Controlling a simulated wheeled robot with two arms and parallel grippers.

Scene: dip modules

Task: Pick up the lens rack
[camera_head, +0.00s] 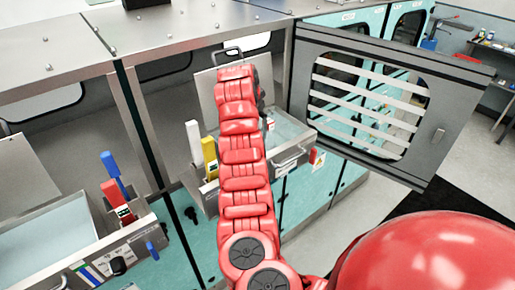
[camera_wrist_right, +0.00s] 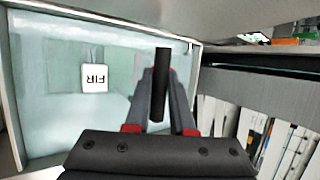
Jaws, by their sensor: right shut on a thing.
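My right gripper (camera_wrist_right: 161,84) is shut on a dark upright bar (camera_wrist_right: 162,62) in the right wrist view. The bar looks like the handle of the lens rack; the rest of the rack is hidden. My left gripper is not in view.
A raised lid with a dark handle (camera_head: 228,51) stands behind the tank. A grey slatted door (camera_head: 440,80) hangs open to the right. A yellow lever (camera_head: 210,156) and a white lever (camera_head: 194,141) stand left of my arm. Another tank (camera_head: 50,235) is at the left.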

